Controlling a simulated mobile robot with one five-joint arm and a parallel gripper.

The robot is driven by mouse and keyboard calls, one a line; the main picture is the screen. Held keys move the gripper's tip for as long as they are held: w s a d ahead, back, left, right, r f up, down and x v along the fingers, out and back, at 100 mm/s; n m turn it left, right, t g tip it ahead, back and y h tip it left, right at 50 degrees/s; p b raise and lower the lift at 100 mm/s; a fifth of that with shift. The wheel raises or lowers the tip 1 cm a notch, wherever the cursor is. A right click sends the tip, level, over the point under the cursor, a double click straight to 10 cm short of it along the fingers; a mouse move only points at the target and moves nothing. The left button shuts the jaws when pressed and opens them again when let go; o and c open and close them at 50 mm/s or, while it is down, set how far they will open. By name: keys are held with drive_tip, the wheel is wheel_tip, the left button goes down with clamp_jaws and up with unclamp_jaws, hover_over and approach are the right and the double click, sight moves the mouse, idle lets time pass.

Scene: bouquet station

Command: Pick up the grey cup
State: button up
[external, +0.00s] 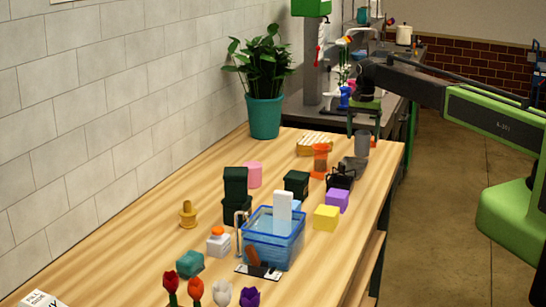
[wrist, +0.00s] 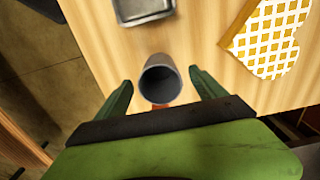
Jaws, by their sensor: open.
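The grey cup (external: 362,144) stands upright near the far right end of the wooden table. In the wrist view the cup (wrist: 160,80) shows its round open mouth from above, with nothing visible inside. My gripper (external: 363,132) is over the cup from above, pointing down. In the wrist view the green fingers of my gripper (wrist: 160,84) are open, one on each side of the cup, with a gap on both sides. The cup is not held.
An orange item (wrist: 161,106) lies close to the cup. A dark metal tray (wrist: 143,10) and a yellow-and-white lattice piece (wrist: 272,38) are nearby. An orange container (external: 320,158) stands left of the cup. The table's right edge (external: 401,160) is close.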

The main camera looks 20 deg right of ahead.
wheel_tip(320, 180, down, 3)
drive_tip(key=shift+r+b, duration=0.2)
drive_tip(key=shift+b, duration=0.4)
drive_tip(key=shift+r, duration=0.2)
drive_tip(key=c, duration=1.6)
drive_tip(key=shift+o, duration=0.2)
drive_tip(key=s+d+r+p, duration=0.5)
drive_tip(key=d+r+p, duration=0.5)
drive_tip(key=r+p, duration=0.1)
drive_tip(key=shift+s, duration=0.35)
